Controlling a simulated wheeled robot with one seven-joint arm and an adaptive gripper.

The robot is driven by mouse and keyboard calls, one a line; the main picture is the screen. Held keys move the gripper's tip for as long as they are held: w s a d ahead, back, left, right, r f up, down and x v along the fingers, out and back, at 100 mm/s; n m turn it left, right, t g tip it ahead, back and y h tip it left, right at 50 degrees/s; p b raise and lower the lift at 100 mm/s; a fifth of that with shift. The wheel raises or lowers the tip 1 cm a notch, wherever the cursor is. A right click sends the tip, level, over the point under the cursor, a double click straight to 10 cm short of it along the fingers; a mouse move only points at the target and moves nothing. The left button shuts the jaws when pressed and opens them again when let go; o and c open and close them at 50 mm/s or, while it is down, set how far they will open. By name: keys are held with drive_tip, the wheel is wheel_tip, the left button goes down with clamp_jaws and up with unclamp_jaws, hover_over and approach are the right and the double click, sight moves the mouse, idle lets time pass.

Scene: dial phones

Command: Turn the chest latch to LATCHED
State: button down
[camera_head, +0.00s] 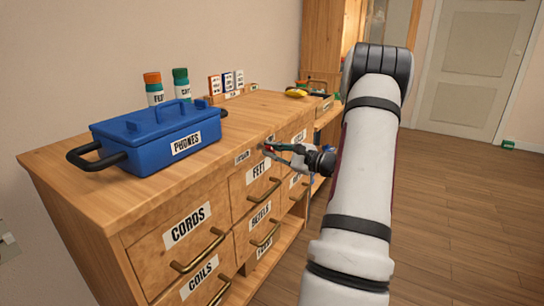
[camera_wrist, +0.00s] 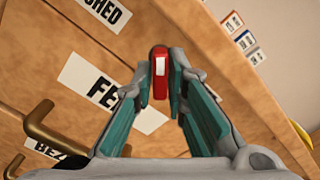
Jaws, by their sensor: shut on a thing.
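The chest latch (camera_wrist: 160,72) is a small red handle with a white mark, on the chest front near its top edge. It stands roughly upright in the wrist view. My gripper (camera_wrist: 159,84) has its teal-padded fingers on both sides of the latch, shut on it. In the head view my gripper (camera_head: 279,149) reaches the chest front from the right and mostly hides the latch. A label (camera_wrist: 103,10) ending in "CHED" is up and left of the latch in the wrist view; its start is cut off. It looks small in the head view (camera_head: 242,157).
The wooden chest (camera_head: 150,241) has labelled drawers with brass handles (camera_head: 264,192) just below my gripper. A blue PHONES box (camera_head: 155,140), two bottles (camera_head: 154,88) and small cards (camera_head: 227,82) stand on top. Open floor (camera_head: 455,220) lies to the right.

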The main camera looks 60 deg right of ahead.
drive_tip(key=shift+f+n, duration=0.1)
drive_tip(key=shift+n, duration=0.2)
idle(0.4)
drive_tip(key=c, duration=1.7)
unclamp_jaws()
drive_tip(key=shift+s, duration=0.1)
drive_tip(key=s, duration=0.8)
drive_tip(key=s+d, duration=0.1)
drive_tip(key=s, duration=0.2)
drive_tip(key=shift+s, duration=0.4)
